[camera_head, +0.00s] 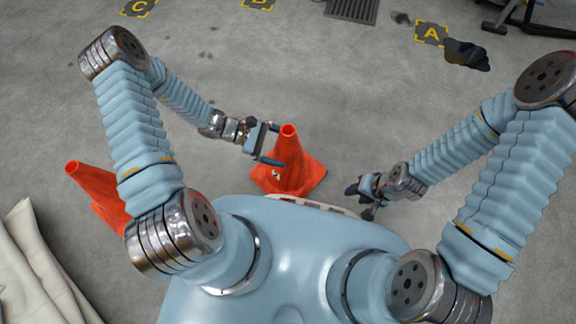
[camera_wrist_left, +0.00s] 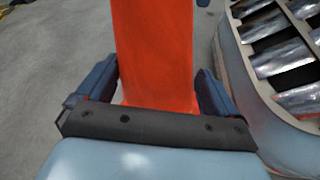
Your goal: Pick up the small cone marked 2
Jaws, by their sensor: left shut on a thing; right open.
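An orange cone (camera_head: 290,172) with a white mark on its base stands on the floor just in front of my body. The mark looks like a 2, partly seen. My left gripper (camera_head: 273,146) is shut on this cone, with a finger on either side of its body. In the left wrist view the orange cone (camera_wrist_left: 155,55) fills the space between the two fingers. A second orange cone (camera_head: 88,185) stands at the left, partly hidden behind my left arm; no mark shows on it. My right gripper (camera_head: 361,197) is open and empty, to the right of the marked cone.
Floor markers lettered C (camera_head: 139,7), D (camera_head: 259,3) and A (camera_head: 431,33) lie at the back. A dark crumpled thing (camera_head: 467,54) lies beside A. A floor grate (camera_head: 352,9) is at the top. Pale cloth (camera_head: 35,270) lies at lower left. The middle floor is clear.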

